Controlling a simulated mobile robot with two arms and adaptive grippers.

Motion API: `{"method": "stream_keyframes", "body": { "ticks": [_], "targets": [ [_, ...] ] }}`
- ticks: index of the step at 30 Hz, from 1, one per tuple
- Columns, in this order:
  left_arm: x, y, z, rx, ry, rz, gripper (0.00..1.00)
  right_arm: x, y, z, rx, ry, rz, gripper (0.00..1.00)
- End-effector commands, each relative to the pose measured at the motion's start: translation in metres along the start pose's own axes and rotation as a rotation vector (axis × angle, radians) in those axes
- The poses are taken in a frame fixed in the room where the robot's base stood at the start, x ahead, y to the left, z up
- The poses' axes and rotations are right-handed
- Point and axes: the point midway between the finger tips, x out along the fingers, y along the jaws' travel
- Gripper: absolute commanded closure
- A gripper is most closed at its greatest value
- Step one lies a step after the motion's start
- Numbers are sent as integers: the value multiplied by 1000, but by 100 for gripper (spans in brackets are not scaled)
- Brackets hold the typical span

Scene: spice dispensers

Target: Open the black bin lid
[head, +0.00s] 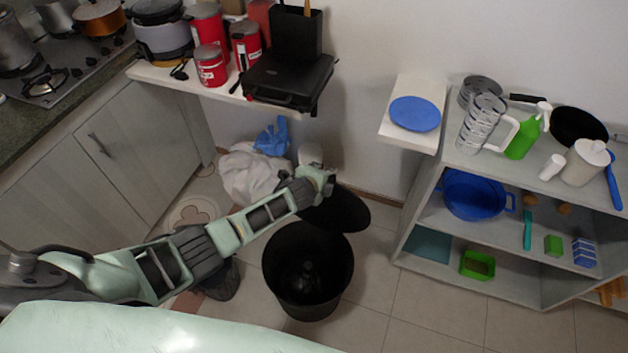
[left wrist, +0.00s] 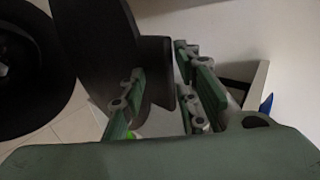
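The black bin (head: 308,270) stands on the tiled floor, its mouth uncovered. Its round black lid (head: 345,212) is swung up and back behind the bin; it fills the upper left of the left wrist view (left wrist: 97,45). My left gripper (head: 325,180) is at the lid's far upper edge. In the left wrist view, its two fingers (left wrist: 160,75) are apart, with a dark block-like part of the lid (left wrist: 160,85) between them. Whether both fingers press on it cannot be told. The bin's dark rim (left wrist: 70,80) shows at the left there. My right gripper is not in view.
A white bag (head: 255,175) and a blue cloth (head: 271,137) lie by the wall behind my left arm. A shelf unit (head: 440,165) with kitchenware stands at the right. A small wall shelf (head: 408,137) holds a blue plate. The floor right of the bin is clear.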

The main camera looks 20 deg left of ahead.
Motion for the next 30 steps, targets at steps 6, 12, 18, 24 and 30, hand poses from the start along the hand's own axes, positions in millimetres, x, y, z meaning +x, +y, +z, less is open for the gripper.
{"method": "stream_keyframes", "body": {
  "ticks": [6, 12, 18, 24, 30],
  "targets": [
    [-23, 0, 1, 2, 1, -1, 72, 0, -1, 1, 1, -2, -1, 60],
    [-47, -1, 1, 3, 1, -2, 72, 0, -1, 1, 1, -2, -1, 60],
    [-74, -1, 1, 2, 1, -2, 72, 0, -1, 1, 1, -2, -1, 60],
    [-96, -1, 1, 2, 0, -2, 72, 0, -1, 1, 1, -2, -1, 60],
    [-107, -2, 1, 2, 0, -3, 72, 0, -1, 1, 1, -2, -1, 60]
  ]
}}
